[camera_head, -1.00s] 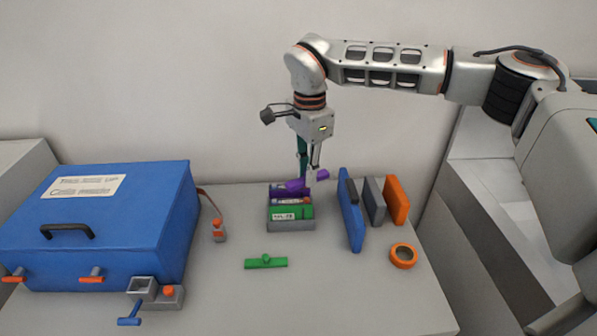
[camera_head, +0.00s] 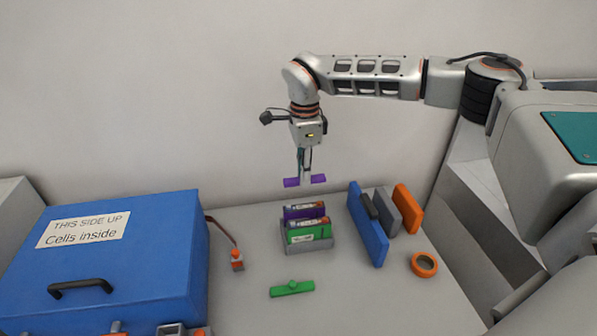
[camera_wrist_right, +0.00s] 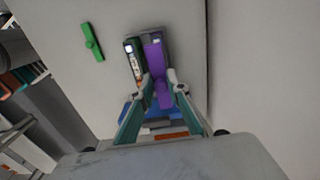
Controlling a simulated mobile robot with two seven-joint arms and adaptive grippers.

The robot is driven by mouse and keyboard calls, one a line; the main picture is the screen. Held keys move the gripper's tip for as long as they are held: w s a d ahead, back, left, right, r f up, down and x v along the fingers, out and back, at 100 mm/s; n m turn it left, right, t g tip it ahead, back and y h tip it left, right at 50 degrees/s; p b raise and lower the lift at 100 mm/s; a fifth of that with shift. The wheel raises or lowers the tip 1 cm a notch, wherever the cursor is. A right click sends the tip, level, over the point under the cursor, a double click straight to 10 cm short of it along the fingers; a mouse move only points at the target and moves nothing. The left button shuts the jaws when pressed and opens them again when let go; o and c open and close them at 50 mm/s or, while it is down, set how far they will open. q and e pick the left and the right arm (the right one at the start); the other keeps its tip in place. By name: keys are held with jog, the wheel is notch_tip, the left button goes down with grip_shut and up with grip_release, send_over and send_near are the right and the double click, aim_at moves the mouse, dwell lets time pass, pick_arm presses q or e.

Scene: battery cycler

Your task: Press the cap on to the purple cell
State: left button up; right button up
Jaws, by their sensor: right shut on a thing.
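The purple cap (camera_head: 291,182) is a short bar held crosswise by my right gripper (camera_head: 304,176), which is shut on it. Cap and gripper hang above the grey holder (camera_head: 309,249), with a visible gap below the cap. The purple cell (camera_head: 300,211) lies at the back of the holder, its label side partly showing. In the right wrist view the purple cap (camera_wrist_right: 162,92) is between the fingertips (camera_wrist_right: 161,88) and covers most of what is under it. My left gripper is not in view.
A green cell (camera_head: 309,233) lies in front in the holder. A green cap (camera_head: 292,288) lies on the table. Blue (camera_head: 367,226), grey (camera_head: 388,213) and orange (camera_head: 408,208) plates stand to the right, with an orange ring (camera_head: 424,264). A blue box (camera_head: 120,260) is at left.

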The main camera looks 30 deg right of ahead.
aim_at(304, 206)
jog(key=shift+w+f+b, duration=0.1)
jog(key=shift+f+b, duration=0.3)
jog(key=shift+f, duration=3.35)
jog(key=shift+p, duration=0.4)
jog(key=shift+f, duration=0.6)
jog(key=o, duration=1.4)
jog(key=shift+r, duration=0.1)
jog(key=shift+r, duration=3.45)
